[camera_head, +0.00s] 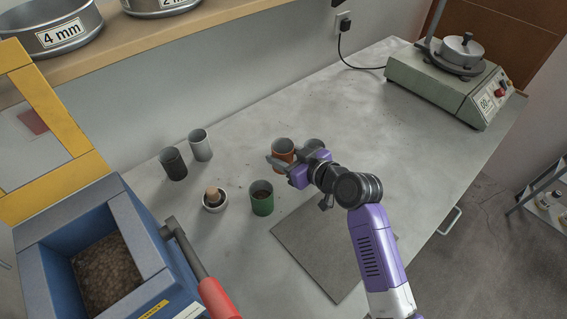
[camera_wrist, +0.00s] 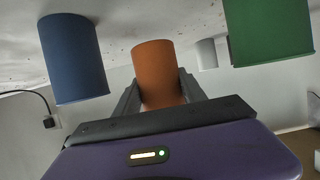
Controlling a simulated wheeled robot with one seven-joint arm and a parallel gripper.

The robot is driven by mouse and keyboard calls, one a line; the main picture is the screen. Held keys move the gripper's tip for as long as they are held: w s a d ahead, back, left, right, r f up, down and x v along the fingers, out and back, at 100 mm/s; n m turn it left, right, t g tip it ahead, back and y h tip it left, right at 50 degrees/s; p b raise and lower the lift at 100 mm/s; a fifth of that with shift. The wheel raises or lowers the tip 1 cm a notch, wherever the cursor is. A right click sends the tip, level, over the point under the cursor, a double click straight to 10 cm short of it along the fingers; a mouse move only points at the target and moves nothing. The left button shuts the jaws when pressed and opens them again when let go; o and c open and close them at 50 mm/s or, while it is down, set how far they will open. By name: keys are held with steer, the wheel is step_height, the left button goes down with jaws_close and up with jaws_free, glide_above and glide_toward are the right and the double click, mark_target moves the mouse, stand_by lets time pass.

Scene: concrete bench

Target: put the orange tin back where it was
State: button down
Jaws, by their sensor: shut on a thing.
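The orange tin (camera_head: 281,156) is between the fingers of my gripper (camera_head: 281,166), towards the middle of the bench. In the wrist view, which shows the bench at the top, the orange tin (camera_wrist: 157,72) sits between both fingers (camera_wrist: 157,92), which are shut on it. It looks upright; I cannot tell whether its base touches the bench. The green tin (camera_head: 262,200) stands to its front left and the blue tin (camera_wrist: 73,60) close by on its other side. In the head view the blue tin is mostly hidden behind my gripper.
A dark tin (camera_head: 173,165), a pale tin (camera_head: 200,146) and a small white bowl with a pestle (camera_head: 214,203) stand to the left. A grey flat mat (camera_head: 325,255) lies in front.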

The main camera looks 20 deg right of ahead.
steer(key=shift+f, duration=1.85)
steer(key=shift+f+b, duration=0.2)
steer(key=shift+b, duration=0.1)
steer(key=c, duration=0.7)
jaws_free()
steer(key=shift+o, duration=0.2)
steer(key=shift+r, duration=0.15)
steer(key=shift+s+r, duration=0.1)
steer(key=shift+r, duration=0.05)
steer(key=v, duration=1.2)
